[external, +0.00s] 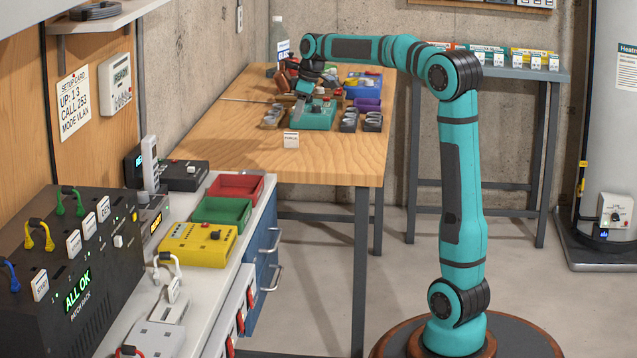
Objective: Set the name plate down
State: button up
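My gripper (303,93) is at the far end of my arm, low over the wooden table (250,150). It points down beside a teal box (314,115). The fingers are small and dark among cluttered things, so I cannot tell whether they are open or shut, or whether they hold anything. A small white plate with tiny lettering (291,140) stands near the table's front edge, apart from my gripper. I cannot read it, and cannot tell if it is the name plate.
Dark trays (372,122) sit right of the teal box, and a blue bin (363,87) stands behind. Red (236,186) and green (221,211) trays lie on the left counter, near a black patch rack (75,270). The table's front strip is mostly clear.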

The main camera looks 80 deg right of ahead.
jog(key=shift+v, duration=2.65)
jog(key=s+a+r+t+h, duration=0.1)
jog(key=a+r+t+h, duration=0.15)
jog(key=a, duration=1.05)
jog(key=s+a+r+t+h, duration=0.1)
jog(key=a+r+t, duration=0.25)
jog(key=a, duration=0.85)
jog(key=s+a+t+y, duration=0.1)
jog(key=s+a+t, duration=0.3)
jog(key=s+a, duration=0.3)
jog(key=s+a+t+y, duration=0.2)
jog(key=s+a+t, duration=0.2)
jog(key=s+a, duration=0.3)
jog(key=a, duration=0.5)
jog(key=shift+s+r, duration=0.35)
jog(key=shift+r, duration=0.05)
jog(key=shift+y, duration=0.25)
